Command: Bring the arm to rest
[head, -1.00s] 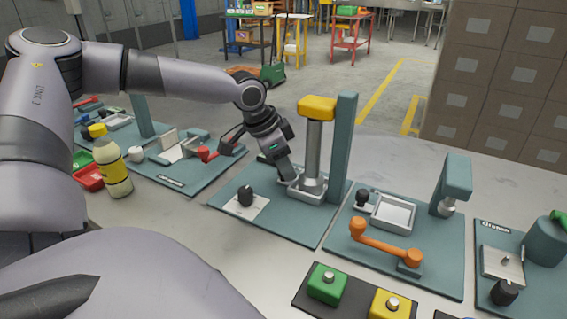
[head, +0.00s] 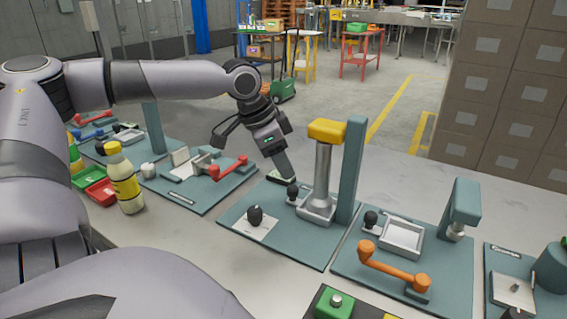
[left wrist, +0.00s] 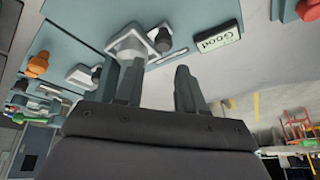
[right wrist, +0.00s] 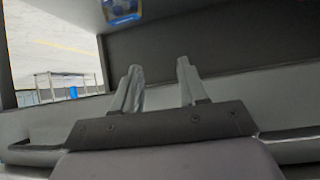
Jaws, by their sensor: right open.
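My left arm reaches in from the left in the head view. Its gripper (head: 284,167) points down behind the station with the yellow-topped press (head: 327,132), above the station's back edge. In the left wrist view the two fingers (left wrist: 158,85) stand apart with nothing between them. A small white "Good" display (left wrist: 217,38) lies beyond the fingers there. My right gripper (right wrist: 157,85) shows only in the right wrist view, its fingers apart and empty, facing a dark surface.
A black knob (head: 292,192) stands beside the press tray. Other stations carry a red lever (head: 228,167) and an orange lever (head: 392,268). A yellow bottle (head: 124,180) stands at left. Stacked boxes (head: 510,100) rise at the back right.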

